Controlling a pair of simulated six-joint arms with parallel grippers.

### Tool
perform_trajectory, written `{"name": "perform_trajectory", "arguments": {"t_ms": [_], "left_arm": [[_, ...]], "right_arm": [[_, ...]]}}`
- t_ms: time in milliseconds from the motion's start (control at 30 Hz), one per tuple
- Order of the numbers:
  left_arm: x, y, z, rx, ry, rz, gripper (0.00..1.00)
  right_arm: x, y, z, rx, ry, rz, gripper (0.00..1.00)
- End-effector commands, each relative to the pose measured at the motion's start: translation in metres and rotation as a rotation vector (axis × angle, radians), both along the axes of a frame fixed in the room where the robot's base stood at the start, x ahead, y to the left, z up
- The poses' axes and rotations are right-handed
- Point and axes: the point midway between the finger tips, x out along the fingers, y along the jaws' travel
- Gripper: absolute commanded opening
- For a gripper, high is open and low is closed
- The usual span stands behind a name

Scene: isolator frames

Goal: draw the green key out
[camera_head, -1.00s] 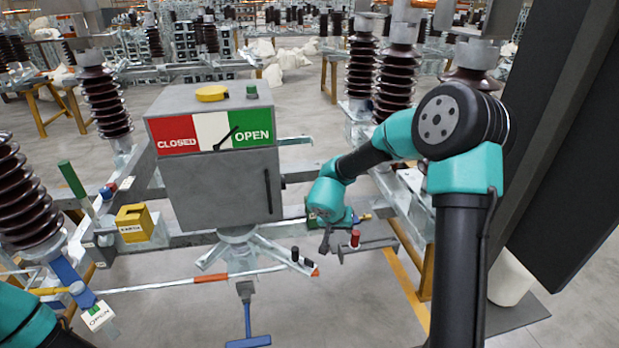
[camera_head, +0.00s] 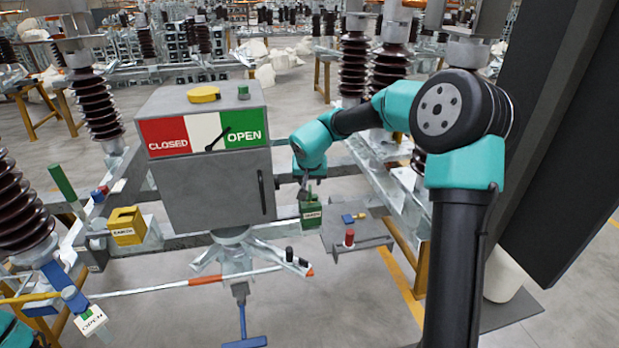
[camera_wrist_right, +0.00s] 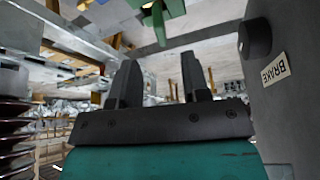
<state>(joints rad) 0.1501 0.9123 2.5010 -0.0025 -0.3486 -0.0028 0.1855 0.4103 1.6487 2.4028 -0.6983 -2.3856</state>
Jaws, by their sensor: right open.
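A green lock body with a pale label (camera_head: 311,214) sits at the right side of the grey cabinet (camera_head: 220,190) in the head view. My right gripper (camera_head: 306,184) is just above it, at the cabinet's right edge. In the right wrist view, the open fingers of my right gripper (camera_wrist_right: 160,82) have nothing between them. A green part (camera_wrist_right: 156,16) shows beyond the fingertips at the top of that view, cut by the frame edge. I cannot tell the key from its lock there. My left gripper is out of view.
The cabinet's dial pointer is on the green OPEN field (camera_head: 240,128). A yellow box (camera_head: 126,226) stands left of the cabinet. A red-topped post (camera_head: 349,238) stands on a metal plate right of it. A BRAKE label (camera_wrist_right: 274,70) is close right in the wrist view.

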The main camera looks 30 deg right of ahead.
Motion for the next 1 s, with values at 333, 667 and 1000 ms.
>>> {"name": "perform_trajectory", "arguments": {"t_ms": [333,667,1000], "left_arm": [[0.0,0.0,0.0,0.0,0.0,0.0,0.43],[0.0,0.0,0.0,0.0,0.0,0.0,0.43],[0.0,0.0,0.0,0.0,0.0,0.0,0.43]], "right_arm": [[0.02,-0.012,-0.052,0.0,0.001,0.0,0.43],[0.034,-0.02,-0.086,0.0,0.0,0.001,0.43],[0.035,-0.02,-0.087,0.0,0.0,0.001,0.39]]}}
